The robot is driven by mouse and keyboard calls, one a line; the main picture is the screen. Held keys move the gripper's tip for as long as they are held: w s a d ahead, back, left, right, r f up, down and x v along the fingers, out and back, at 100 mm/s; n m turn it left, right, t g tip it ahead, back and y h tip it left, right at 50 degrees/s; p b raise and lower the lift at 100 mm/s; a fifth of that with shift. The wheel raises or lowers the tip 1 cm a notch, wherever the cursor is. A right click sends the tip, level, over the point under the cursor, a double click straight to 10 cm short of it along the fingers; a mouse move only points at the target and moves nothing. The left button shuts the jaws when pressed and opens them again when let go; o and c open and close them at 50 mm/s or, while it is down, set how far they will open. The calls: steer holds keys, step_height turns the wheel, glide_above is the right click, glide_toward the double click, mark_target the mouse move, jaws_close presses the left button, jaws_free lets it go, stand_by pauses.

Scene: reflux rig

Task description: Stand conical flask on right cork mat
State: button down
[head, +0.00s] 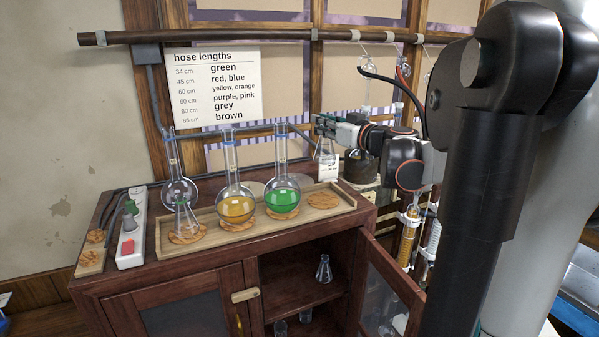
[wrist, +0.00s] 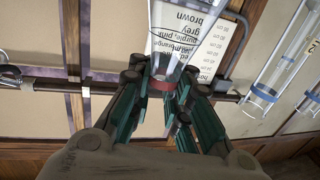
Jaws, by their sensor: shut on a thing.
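A clear conical flask (head: 326,162) hangs upright from my gripper (head: 324,128), above and behind the right end of the tray. In the wrist view, my gripper (wrist: 162,92) is shut on the flask's neck, near a red band, and the flask's clear body (wrist: 175,25) widens toward the top of the picture. The right cork mat (head: 323,201) lies bare at the tray's right end. The flask is apart from the mat, higher and farther back.
The wooden tray (head: 249,238) also holds a green round flask (head: 282,199), an orange one (head: 236,208) and another conical flask (head: 186,220) on mats. A clear round flask (head: 178,190) stands behind. A dark burner-like object (head: 361,167) is right of the held flask. A rail (head: 250,36) runs above.

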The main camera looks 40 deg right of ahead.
step_height(320, 180, down, 12)
steer(key=b, duration=0.1)
steer(key=shift+f, duration=0.15)
steer(key=shift+f, duration=0.1)
steer(key=c, duration=1.5)
jaws_free()
steer(key=shift+o, duration=0.2)
steer(key=s, duration=1.2)
steer(key=shift+r, duration=0.25)
steer(key=shift+a, duration=0.1)
